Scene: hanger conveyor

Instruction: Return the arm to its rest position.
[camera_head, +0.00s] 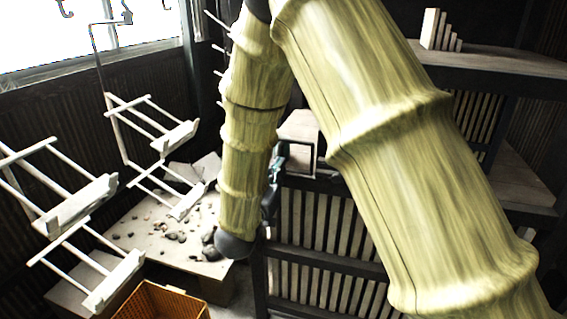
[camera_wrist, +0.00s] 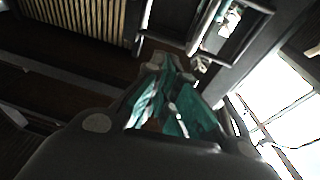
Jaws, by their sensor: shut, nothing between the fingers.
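My arm, in pale green bamboo-like sleeves, is bent sharply and fills the middle and right of the head view. My gripper (camera_wrist: 168,68) shows in the wrist view with its teal-padded fingers drawn together and nothing held between them. In the head view my gripper (camera_head: 278,164) is small and partly hidden beside the lower end of the arm's left section. It appears in front of the slatted shelf unit; I cannot tell the gap between them.
White hangers (camera_head: 75,204) hang in a chain at left, and more hang nearer the middle (camera_head: 176,137). A table (camera_head: 140,215) carries dark stones. An orange crate (camera_head: 160,301) is at the bottom. A slatted shelf unit (camera_head: 325,262) stands behind my arm. Wooden blocks (camera_head: 431,29) stand on a shelf at upper right.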

